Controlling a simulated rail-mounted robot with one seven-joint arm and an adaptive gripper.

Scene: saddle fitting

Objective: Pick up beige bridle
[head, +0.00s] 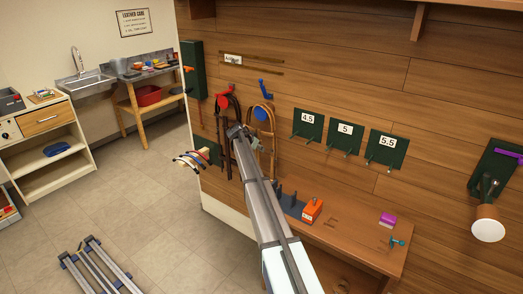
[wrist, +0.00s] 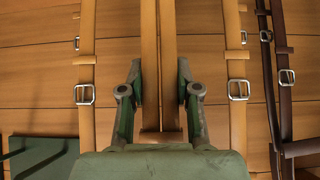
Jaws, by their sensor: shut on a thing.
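The beige bridle (head: 271,128) hangs on the wooden wall from a round blue holder (head: 260,114). In the wrist view its tan straps (wrist: 150,50) run vertically, with metal buckles on the outer ones. My gripper (head: 242,133) is at the wall by the bridle, and my arm hides part of it in the head view. In the wrist view my gripper's fingers (wrist: 159,95) are on both sides of the two middle tan straps, shut on them. The fingertips' exact contact is hard to see.
A dark brown bridle (head: 219,125) hangs just left on a red holder (head: 223,102); dark straps (wrist: 281,80) show close at right in the wrist view. Green numbered plates (head: 345,133) are on the wall to the right. A wooden bench (head: 350,237) stands below, holding an orange box (head: 312,210).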

